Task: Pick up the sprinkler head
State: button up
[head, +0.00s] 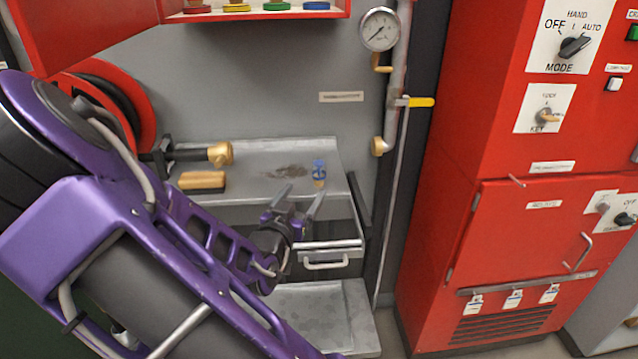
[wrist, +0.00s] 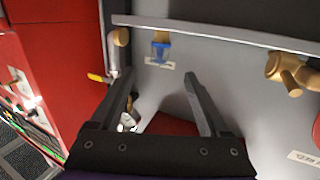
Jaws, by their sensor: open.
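A small sprinkler head (head: 319,173), blue on top and brass-coloured below, stands upright near the right end of the grey metal shelf (head: 240,152). It also shows in the wrist view as a blue and brass piece (wrist: 160,48), upside down, beyond and between my fingertips. My gripper (head: 300,195) is open and empty, with its two dark fingers apart. In the head view its tips are just below and left of the sprinkler head. In the wrist view the fingers (wrist: 160,78) do not touch it.
A brush (head: 202,181) and a brass nozzle (head: 220,153) lie on the shelf's left part. A dark stain marks its middle. A pipe with a yellow lever (head: 421,102) and gauge (head: 379,29) runs at the right. A red cabinet (head: 520,230) stands further right.

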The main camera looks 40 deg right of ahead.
aim_at(317, 172)
jog(key=b+x, duration=0.1)
jog(key=x, duration=0.9)
jog(key=shift+x, duration=2.65)
jog(key=shift+f, duration=0.15)
grip_shut()
